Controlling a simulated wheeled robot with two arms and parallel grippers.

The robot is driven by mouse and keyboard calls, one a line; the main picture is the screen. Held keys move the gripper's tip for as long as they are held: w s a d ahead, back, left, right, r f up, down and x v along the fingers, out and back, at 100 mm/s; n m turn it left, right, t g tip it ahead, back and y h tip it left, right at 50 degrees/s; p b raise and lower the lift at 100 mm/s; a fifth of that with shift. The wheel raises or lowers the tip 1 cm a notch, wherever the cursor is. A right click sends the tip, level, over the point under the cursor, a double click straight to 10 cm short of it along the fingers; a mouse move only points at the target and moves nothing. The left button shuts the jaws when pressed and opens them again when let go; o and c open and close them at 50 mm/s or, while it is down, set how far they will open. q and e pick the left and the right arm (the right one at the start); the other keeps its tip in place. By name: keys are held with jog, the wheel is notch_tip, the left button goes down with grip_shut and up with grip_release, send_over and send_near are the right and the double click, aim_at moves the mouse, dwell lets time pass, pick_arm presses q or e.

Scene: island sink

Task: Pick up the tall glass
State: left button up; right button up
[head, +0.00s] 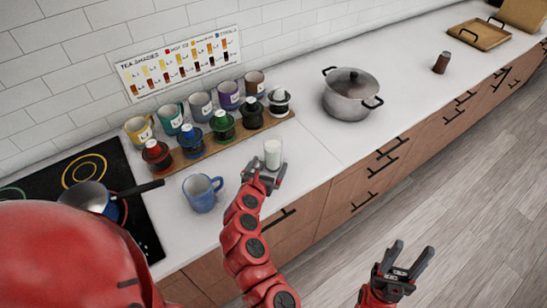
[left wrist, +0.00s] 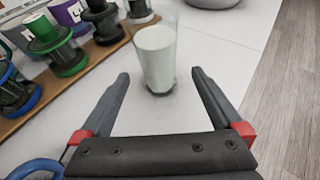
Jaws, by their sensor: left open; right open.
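The tall glass (head: 273,154), clear with white contents, stands upright on the white counter near its front edge. In the left wrist view the glass (left wrist: 157,58) is upright, centred between the two finger lines and around the fingertips. My left gripper (head: 264,172) is open and empty, low over the counter on the near side of the glass. I cannot tell whether the fingertips reach past its near side. No finger visibly touches it. My right gripper (head: 405,262) is open and empty, out over the floor in front of the drawers.
A blue mug (head: 202,194) stands left of the glass. Behind is a wooden board (head: 190,161) with several colored jars, and a row of mugs. A lidded pot (head: 350,97) stands to the right. A pan (head: 90,197) sits on the stove. Counter right of the glass is clear.

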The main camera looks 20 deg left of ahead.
aim_at(271, 161)
pick_arm(q)
jog(key=x, duration=0.3)
jog(key=shift+w+f, duration=0.25)
jog(key=shift+w, duration=0.15)
jog(key=shift+w+a+r+p, duration=0.1)
jog(key=shift+w+p, duration=0.4)
jog(key=shift+p, duration=0.15)
jog(key=p+x, duration=0.1)
jog(key=x, duration=0.2)
jog(key=shift+w+p, duration=0.35)
jog(key=shift+w+f, duration=0.2)
jog(key=shift+f, duration=0.1)
